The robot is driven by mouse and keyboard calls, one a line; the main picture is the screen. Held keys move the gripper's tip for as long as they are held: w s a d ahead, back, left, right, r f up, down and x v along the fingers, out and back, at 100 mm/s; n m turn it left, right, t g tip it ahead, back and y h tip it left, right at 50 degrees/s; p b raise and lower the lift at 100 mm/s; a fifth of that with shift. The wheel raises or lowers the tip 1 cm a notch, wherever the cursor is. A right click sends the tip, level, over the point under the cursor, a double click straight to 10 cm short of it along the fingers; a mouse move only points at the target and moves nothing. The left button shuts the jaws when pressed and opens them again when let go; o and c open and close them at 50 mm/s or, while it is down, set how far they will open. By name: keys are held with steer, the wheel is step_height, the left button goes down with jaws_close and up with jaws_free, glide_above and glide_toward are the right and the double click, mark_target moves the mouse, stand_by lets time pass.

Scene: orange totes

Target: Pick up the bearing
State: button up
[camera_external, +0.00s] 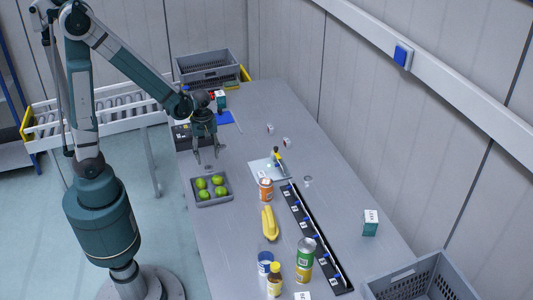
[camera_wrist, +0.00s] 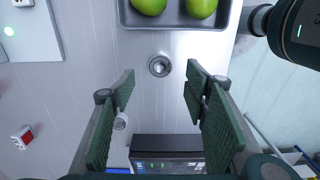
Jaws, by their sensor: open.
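The bearing (camera_wrist: 159,66), a small round metal ring with a dark centre, lies flat on the grey table in the wrist view. It sits just below the tray of green fruit and beyond my fingertips, roughly in line with the gap between them. My gripper (camera_wrist: 158,88) has its two green padded fingers spread apart with nothing between them. In the external view my gripper (camera_external: 207,158) points down above the table, behind the fruit tray. The bearing is too small to make out clearly there.
The grey tray (camera_external: 229,199) of green fruit is close to my gripper. A dark device (camera_wrist: 168,143) lies on the other side.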

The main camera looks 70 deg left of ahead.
mark_target(209, 167)
steer(key=shift+f, duration=0.75)
steer(key=shift+a+f+b, duration=0.1)
steer(key=shift+f+b, duration=0.4)
steer(key=shift+f, duration=2.1)
steer(key=shift+c, duration=0.2)
steer(key=c, duration=0.9)
